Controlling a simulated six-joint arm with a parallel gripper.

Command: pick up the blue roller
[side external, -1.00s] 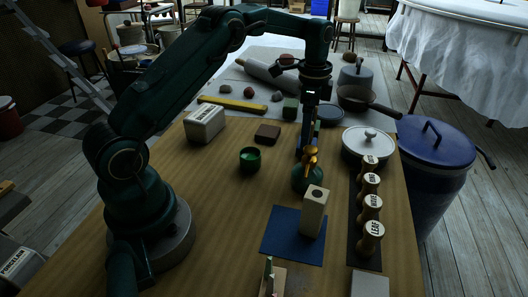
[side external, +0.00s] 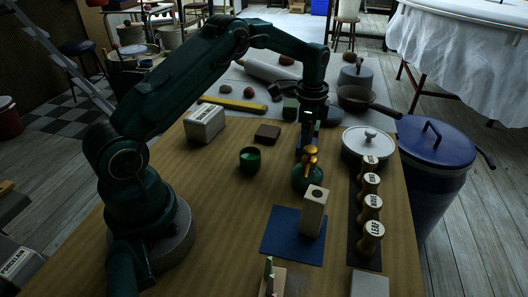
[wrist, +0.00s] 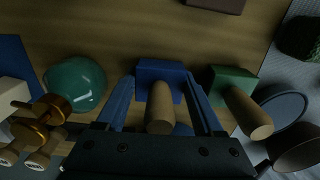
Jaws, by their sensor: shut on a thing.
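The blue roller (wrist: 160,68) has a blue block-shaped head and a pale wooden handle. In the wrist view it sits between the two blue fingers of my gripper (wrist: 160,84), with its handle pointing toward the camera. My gripper is shut on it. In the side view my gripper (side external: 309,140) is low over the wooden table, just behind the teal bottle. The roller is mostly hidden there by the bottle and my fingers.
A teal bottle with a brass top (side external: 307,178) stands close in front of my gripper. A green-headed tool with a wooden handle (wrist: 234,82) is close on the right in the wrist view. A lidded white pot (side external: 368,145) and several wooden stamps (side external: 371,207) stand to the right.

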